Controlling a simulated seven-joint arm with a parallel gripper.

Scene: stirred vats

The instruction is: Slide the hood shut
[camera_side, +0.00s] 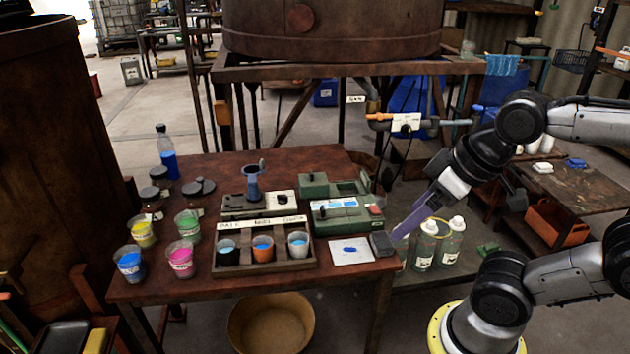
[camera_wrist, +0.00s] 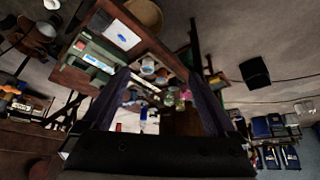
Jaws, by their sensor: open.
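A green bench instrument (camera_side: 348,217) stands at the right of the wooden table, with a pale blue label and a red button on its front. A green hood with a black knob (camera_side: 315,185) is at its back left; I cannot tell exactly how far it is open. The instrument also shows at upper left in the wrist view (camera_wrist: 97,62). My gripper (camera_side: 398,236), with long purple fingers, is to the right of the instrument, by the table's right edge and apart from the hood. In the wrist view its jaws (camera_wrist: 158,85) are spread and empty.
A rack of cups (camera_side: 232,270) and several cups of coloured powder are at the table's front left.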

